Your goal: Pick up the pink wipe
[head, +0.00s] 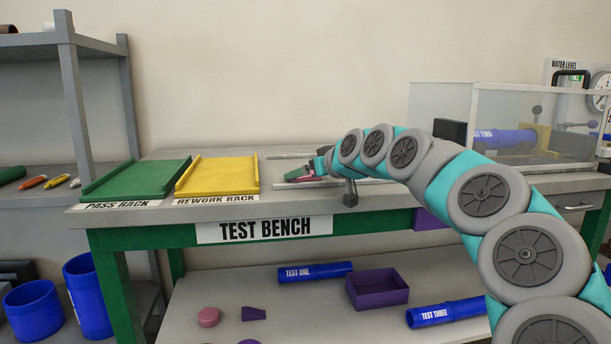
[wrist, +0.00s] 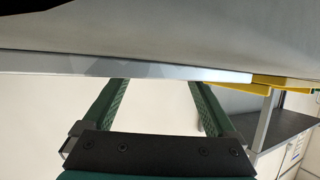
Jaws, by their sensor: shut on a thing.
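My gripper (head: 294,175) is low over the middle of the test bench's top, right of the yellow rack. A small pink patch, which I take to be the pink wipe (head: 309,179), shows at its fingers. The gripper is shut on it, though the wipe is mostly hidden by the fingers and wrist. In the wrist view the two green fingers (wrist: 158,84) stand apart, and no pink shows between them. I cannot tell whether the wipe touches the bench.
A green pass rack (head: 135,181) and yellow rework rack (head: 218,175) lie left on the test bench (head: 360,200). A clear tank (head: 440,97) stands right. Below are blue pipes (head: 315,272), a purple tray (head: 378,290) and a pink round piece (head: 208,317).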

